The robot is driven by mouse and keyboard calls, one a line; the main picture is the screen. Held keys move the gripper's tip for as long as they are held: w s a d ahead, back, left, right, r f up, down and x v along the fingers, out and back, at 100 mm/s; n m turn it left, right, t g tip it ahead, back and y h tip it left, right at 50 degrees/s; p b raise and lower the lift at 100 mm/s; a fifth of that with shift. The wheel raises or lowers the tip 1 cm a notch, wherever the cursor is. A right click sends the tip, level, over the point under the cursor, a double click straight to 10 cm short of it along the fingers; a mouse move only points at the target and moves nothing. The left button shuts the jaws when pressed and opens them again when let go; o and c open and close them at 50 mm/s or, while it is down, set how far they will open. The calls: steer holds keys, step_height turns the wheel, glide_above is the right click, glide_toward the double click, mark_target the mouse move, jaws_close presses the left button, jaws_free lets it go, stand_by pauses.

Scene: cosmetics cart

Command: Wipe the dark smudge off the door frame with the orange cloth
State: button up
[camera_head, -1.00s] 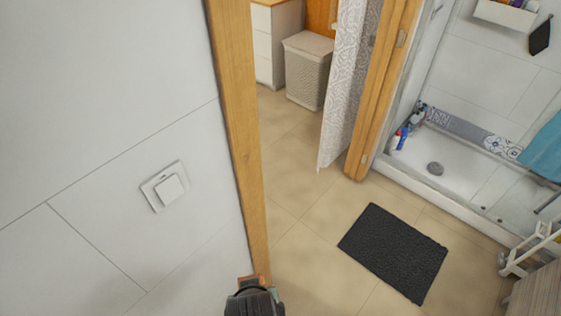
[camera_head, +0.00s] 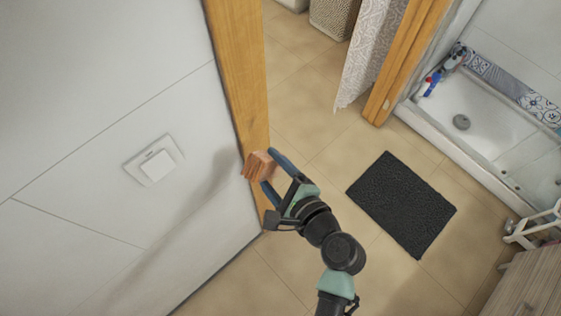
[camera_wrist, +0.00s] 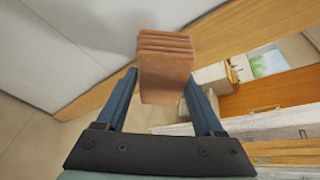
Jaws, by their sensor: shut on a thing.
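My gripper (camera_head: 270,172) is shut on the folded orange cloth (camera_head: 258,166). In the head view the cloth is in front of the wooden door frame (camera_head: 236,70), near its lower part. In the wrist view the cloth (camera_wrist: 166,68) stands between the two blue fingers (camera_wrist: 160,98), with the door frame (camera_wrist: 225,45) running behind it. I cannot tell whether the cloth touches the frame. No dark smudge can be made out on the visible frame; the cloth and gripper hide part of it.
A white wall with a light switch (camera_head: 155,163) lies left of the frame. Through the doorway are a dark bath mat (camera_head: 402,205), a patterned curtain (camera_head: 366,50), a second wooden post (camera_head: 405,60) and a shower tray (camera_head: 475,140). The floor between frame and mat is clear.

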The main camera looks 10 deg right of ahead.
mark_target(263, 150)
steer(key=shift+m+t+h, duration=0.6)
steer(key=shift+m+t, duration=0.2)
steer(key=shift+t, duration=0.1)
steer(key=shift+w+a+r, duration=0.15)
steer(key=shift+w+a, duration=0.1)
steer(key=shift+w, duration=0.6)
steer(key=shift+w+a+r, duration=0.15)
steer(key=shift+w+a, duration=0.1)
steer(key=shift+w, duration=0.65)
steer(key=shift+w+a+r, duration=0.15)
steer(key=shift+w+a, duration=0.1)
steer(key=shift+w, duration=0.6)
steer(key=shift+w+a+p, duration=0.45)
steer(key=shift+w+a, duration=0.1)
steer(key=shift+w, duration=0.25)
steer(key=shift+w+d, duration=0.55)
steer(key=shift+d, duration=0.35)
steer(key=shift+w+d+b, duration=0.5)
steer(key=shift+w+d, duration=0.15)
steer(key=shift+w, duration=0.05)
steer(key=shift+r, duration=0.1)
steer(key=shift+s, duration=0.1)
steer(key=shift+s+a+p, duration=0.45)
steer(key=shift+s+a, duration=0.1)
steer(key=shift+a, duration=0.4)
steer(key=shift+s+a+p, duration=0.4)
steer(key=shift+s+a, duration=0.15)
steer(key=shift+a, duration=0.35)
